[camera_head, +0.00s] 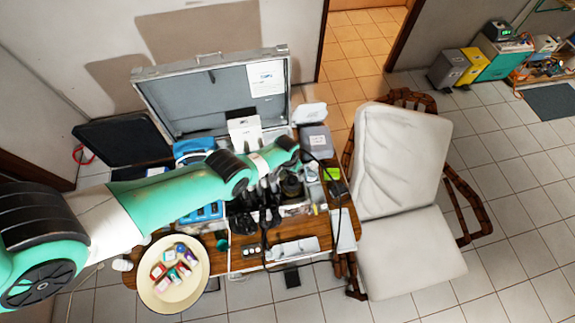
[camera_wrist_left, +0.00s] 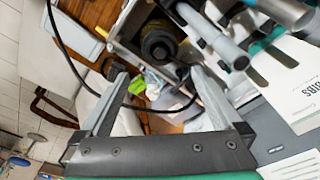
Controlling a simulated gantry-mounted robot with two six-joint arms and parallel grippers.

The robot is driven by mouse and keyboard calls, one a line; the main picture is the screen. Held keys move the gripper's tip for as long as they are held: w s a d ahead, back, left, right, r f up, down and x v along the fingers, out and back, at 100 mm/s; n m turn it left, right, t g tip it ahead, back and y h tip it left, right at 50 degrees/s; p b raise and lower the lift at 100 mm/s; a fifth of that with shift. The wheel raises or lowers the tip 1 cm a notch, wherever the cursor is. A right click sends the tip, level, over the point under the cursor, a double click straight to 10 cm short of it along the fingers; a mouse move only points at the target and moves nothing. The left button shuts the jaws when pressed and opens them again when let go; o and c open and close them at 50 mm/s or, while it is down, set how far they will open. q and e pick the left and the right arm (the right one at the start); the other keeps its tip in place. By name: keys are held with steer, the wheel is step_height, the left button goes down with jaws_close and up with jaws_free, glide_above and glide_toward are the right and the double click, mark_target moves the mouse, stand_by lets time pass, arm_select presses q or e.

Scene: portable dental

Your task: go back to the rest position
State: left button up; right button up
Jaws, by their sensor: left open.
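My left arm reaches in from the left in the head view, over the wooden table (camera_head: 342,228). Its gripper (camera_head: 310,157) is small and partly hidden there, above the equipment at the table's right side. In the left wrist view my left gripper (camera_wrist_left: 158,82) shows two grey fingers spread apart with nothing held between them. Beyond the fingers are a bright green item (camera_wrist_left: 137,86) and a dark cable, lower down and apart from the fingers as far as I can tell. My right gripper is in neither view.
An open grey case (camera_head: 215,97) stands at the back. A round tray (camera_head: 165,298) with small coloured items is at front left. A white chair (camera_head: 400,150) stands to the right. Tools and a black round part (camera_wrist_left: 158,42) crowd below the gripper.

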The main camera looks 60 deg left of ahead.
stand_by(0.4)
